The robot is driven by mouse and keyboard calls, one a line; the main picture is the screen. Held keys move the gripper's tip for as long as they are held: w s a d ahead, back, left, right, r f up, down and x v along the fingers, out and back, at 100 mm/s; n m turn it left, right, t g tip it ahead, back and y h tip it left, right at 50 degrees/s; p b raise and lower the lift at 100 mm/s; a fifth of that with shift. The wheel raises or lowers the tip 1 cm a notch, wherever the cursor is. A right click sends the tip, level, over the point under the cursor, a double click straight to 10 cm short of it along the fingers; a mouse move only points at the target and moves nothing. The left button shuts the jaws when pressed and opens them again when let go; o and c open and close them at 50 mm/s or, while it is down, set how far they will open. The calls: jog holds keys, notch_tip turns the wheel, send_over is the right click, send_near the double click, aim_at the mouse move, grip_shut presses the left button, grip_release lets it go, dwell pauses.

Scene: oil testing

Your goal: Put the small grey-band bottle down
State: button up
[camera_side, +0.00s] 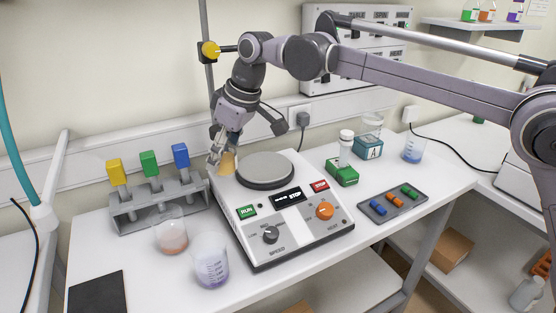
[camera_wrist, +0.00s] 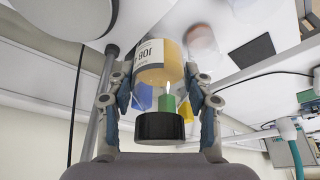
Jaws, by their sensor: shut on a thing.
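The small bottle (camera_side: 228,162) holds amber liquid. In the wrist view the bottle (camera_wrist: 160,66) shows a white label with dark print and a black cap (camera_wrist: 160,127) on the end nearer the camera.
A rack (camera_side: 158,206) with yellow, green and blue-topped tubes stands left. Two beakers (camera_side: 171,232) (camera_side: 210,262) stand in front of it. A green block (camera_side: 342,173) with a bottle, a teal box (camera_side: 368,147) and a grey tray (camera_side: 393,204) stand right. A black pad (camera_side: 97,292) lies front left.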

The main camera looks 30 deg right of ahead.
jog(key=s+a+n+g+y, duration=0.1)
jog(key=s+a+n, duration=0.2)
jog(key=s+a, duration=0.5)
jog(key=s+a+n+g, duration=0.15)
jog(key=s+a, duration=0.25)
jog(key=a, duration=0.8)
jog(key=shift+n+t, duration=0.35)
jog(key=shift+t, duration=0.2)
jog(key=f, duration=1.6)
jog(key=shift+w+d+f, duration=0.25)
jog(key=shift+w+d, duration=0.1)
jog(key=shift+w, duration=0.05)
jog(key=o, duration=1.3)
jog(key=shift+f, duration=0.15)
